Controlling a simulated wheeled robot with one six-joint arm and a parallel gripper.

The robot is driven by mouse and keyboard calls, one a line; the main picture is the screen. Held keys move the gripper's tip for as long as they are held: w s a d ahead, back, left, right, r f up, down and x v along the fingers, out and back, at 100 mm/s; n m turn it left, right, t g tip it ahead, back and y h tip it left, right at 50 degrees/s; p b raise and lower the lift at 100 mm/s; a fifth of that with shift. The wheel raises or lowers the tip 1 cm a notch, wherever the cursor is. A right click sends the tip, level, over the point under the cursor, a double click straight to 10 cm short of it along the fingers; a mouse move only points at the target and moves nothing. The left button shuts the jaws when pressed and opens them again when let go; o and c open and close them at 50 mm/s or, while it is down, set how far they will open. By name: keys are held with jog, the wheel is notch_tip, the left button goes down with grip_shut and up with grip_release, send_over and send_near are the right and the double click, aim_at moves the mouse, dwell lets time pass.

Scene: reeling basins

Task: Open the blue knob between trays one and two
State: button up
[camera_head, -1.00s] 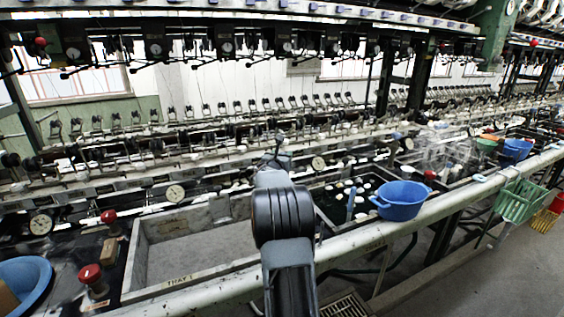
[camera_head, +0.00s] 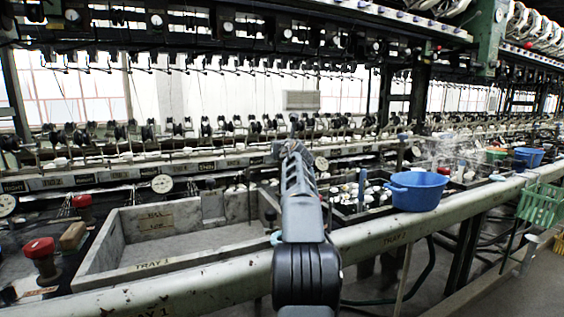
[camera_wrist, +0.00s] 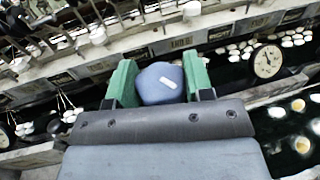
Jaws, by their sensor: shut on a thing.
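In the wrist view, the blue knob (camera_wrist: 160,84), blue-grey with a small white mark, sits between the two green fingers of my gripper (camera_wrist: 160,78). The fingers are shut on it. In the head view my arm reaches forward between the two trays and hides the knob; I cannot make out the fingers there. Tray one (camera_head: 110,225), a pale stone basin with a bare floor, is left of my arm. Tray two (camera_head: 345,216), with dark water and white cocoons, is right of it. How far the knob is turned cannot be told.
A blue bowl (camera_head: 417,191) rests by the front rail (camera_head: 230,284), right of my arm. Red knobs stand at the far left, one nearer (camera_head: 41,257). A dial gauge (camera_wrist: 267,62) is right of my fingers. A green basket (camera_head: 541,205) hangs at the right.

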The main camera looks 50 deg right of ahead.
jog(key=n+t+y, duration=0.2)
jog(key=y, duration=0.1)
jog(key=shift+d+n+y+p, duration=0.15)
jog(key=shift+n+y+p, duration=0.15)
jog(key=shift+p, duration=0.1)
jog(key=n+y+p, duration=0.1)
jog(key=y+p, duration=0.1)
jog(key=n+y+p, duration=0.1)
jog(key=p, duration=0.1)
jog(key=n+t+y+p, duration=0.1)
jog(key=y+p, duration=0.1)
jog(key=shift+r+n+y, duration=0.3)
jog(key=shift+r, duration=0.05)
jog(key=n+y+p, duration=0.1)
jog(key=y+p, duration=0.1)
jog(key=p, duration=0.2)
jog(key=n+y+p, duration=0.2)
jog(key=y+p, duration=0.1)
jog(key=p, duration=0.2)
jog(key=shift+f+n+g+y, duration=0.1)
jog(key=shift+n+g+y, duration=0.2)
jog(key=shift+f+n+y+p, duration=0.15)
jog(key=shift+n+y+p, duration=0.2)
jog(key=shift+p, duration=0.5)
jog(key=shift+y, duration=0.25)
jog(key=shift+f+n+g+p, duration=0.25)
jog(key=shift+g+p, duration=0.05)
jog(key=shift+p, duration=0.15)
jog(key=o, duration=0.9)
jog(key=shift+r, duration=0.1)
